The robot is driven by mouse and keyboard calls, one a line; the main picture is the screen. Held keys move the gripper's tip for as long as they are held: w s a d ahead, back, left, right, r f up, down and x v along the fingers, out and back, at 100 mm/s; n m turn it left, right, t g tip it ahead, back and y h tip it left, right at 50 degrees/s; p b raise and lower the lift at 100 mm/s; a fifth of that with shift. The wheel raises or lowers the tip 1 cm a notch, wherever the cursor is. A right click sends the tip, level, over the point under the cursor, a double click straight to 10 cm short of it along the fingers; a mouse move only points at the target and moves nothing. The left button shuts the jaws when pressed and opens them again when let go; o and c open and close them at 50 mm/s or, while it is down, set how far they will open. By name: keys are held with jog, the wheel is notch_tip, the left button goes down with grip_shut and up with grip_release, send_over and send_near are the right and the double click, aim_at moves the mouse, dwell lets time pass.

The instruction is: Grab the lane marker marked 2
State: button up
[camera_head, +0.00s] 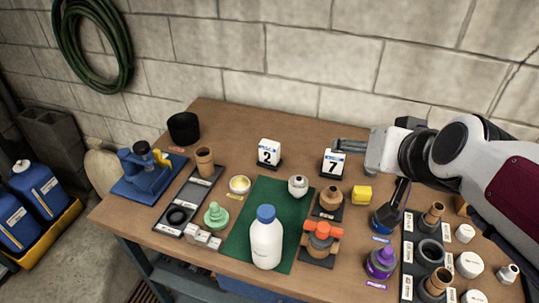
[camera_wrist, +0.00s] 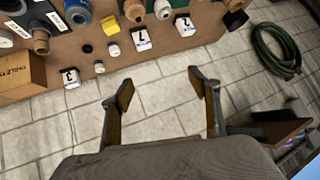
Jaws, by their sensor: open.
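In the wrist view the same marker (camera_wrist: 185,26) is near the top, right of centre. My gripper (camera_head: 345,145) is open and empty, to the right of it and near the top of the marker marked 7 (camera_head: 333,164). In the wrist view my gripper's fingers (camera_wrist: 167,92) are spread with only the block wall between them. Marker 7 (camera_wrist: 141,40) shows there too, left of marker 2.
A marker marked 3 (camera_wrist: 71,77) stands at the wrist view's left, near a wooden box (camera_wrist: 22,78). A green mat (camera_head: 240,232) with a white bottle (camera_head: 266,240) lies in front of marker 2. The block wall (camera_head: 300,65) is close behind.

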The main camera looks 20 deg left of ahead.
jog(key=w+a+t, duration=0.2)
jog(key=w+a, duration=0.8)
jog(key=m+t+h, duration=0.2)
send_over(270, 146)
jog(key=s+d, duration=0.3)
jog(key=s, duration=0.1)
notch_tip(270, 146, down, 11)
jog(key=s+a+f+m+h, duration=0.1)
jog(key=s+a+f+h, duration=0.1)
jog(key=f, duration=0.8)
jog(key=shift+a+f+h, duration=0.15)
jog(key=shift+a+h, duration=0.65)
jog(key=shift+h, duration=0.2)
jog(key=shift+x, duration=1.25)
